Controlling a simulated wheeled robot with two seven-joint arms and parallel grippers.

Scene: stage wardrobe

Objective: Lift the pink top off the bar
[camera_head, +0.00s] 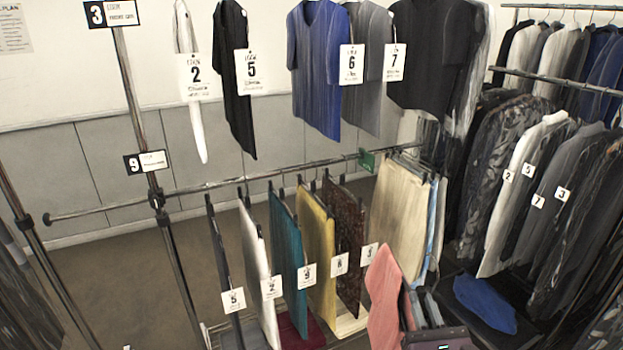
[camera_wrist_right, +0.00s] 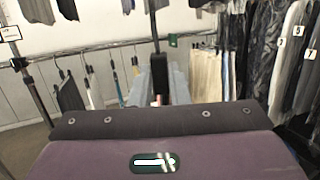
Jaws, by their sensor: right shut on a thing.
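The pink top (camera_head: 383,300) is in the lower middle of the head view, in front of the bar's right part and apart from the row of hung clothes. My right gripper (camera_head: 418,300) is beside it, at its right edge, and is shut on it; the exact grip point is hard to see. The bar (camera_head: 260,177) runs across the middle and also shows in the right wrist view (camera_wrist_right: 100,50). In the right wrist view the pink top is mostly hidden behind my gripper's dark body. My left gripper is not in view.
Tagged trousers, such as a teal pair (camera_head: 287,255) and a yellow pair (camera_head: 317,245), hang from the bar left of the pink top. Cream trousers (camera_head: 397,215) hang behind it. Coats (camera_head: 505,200) crowd the right side. A blue cloth (camera_head: 485,303) lies low at right.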

